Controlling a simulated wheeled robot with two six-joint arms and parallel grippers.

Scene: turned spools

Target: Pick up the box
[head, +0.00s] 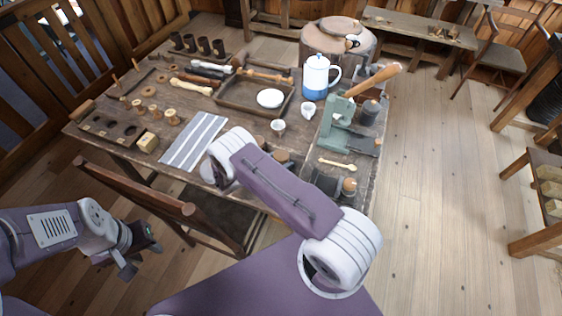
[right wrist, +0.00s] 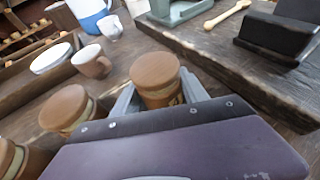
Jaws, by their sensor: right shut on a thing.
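A round box with a brown wooden lid (right wrist: 156,72) is between the fingers of my right gripper (right wrist: 160,94) in the right wrist view. The gripper is shut on it, one finger on each side. The box's lower part is hidden by my gripper. Two similar lidded round boxes stand to its left, a nearer-centre one (right wrist: 66,106) and one at the left edge (right wrist: 10,156). In the head view my right arm hides most of this area and the right gripper. My left gripper (head: 139,257) is open and empty, low at the left, away from the table.
The wooden table (head: 228,122) is crowded. A brown cup (right wrist: 92,62) and a white plate (right wrist: 51,57) are beyond the boxes. A blue-and-white pot (head: 316,78) and a green press (head: 333,128) stand at the right. A chair (head: 172,205) is at the near side.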

